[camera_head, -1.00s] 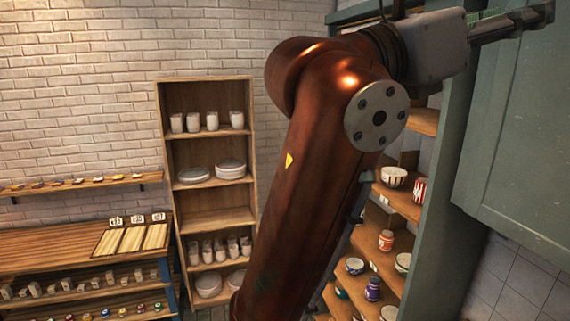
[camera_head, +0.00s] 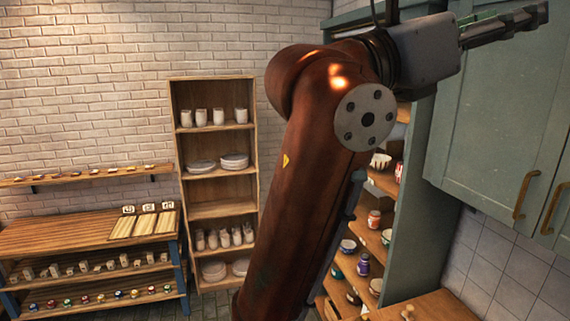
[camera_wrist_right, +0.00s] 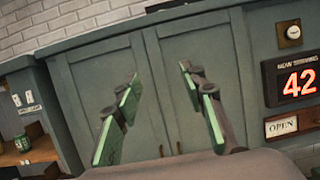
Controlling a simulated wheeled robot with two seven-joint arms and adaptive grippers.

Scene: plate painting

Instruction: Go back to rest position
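My right arm crosses the middle of the head view, raised. My right gripper (camera_head: 530,17) is at the top right of that view, in front of the green cabinet (camera_head: 500,120). In the right wrist view my right gripper (camera_wrist_right: 158,76) shows two fingers with green pads, spread apart with nothing between them. The closed green cabinet doors (camera_wrist_right: 110,75) lie beyond the fingers. My left gripper is not in view.
A wooden shelf unit (camera_head: 215,209) with white cups and plates stands against the brick wall. A low wooden display table (camera_head: 70,237) is at the left. Shelves with painted pottery (camera_head: 363,264) are partly hidden behind my arm. A wooden counter (camera_head: 450,308) is at the lower right.

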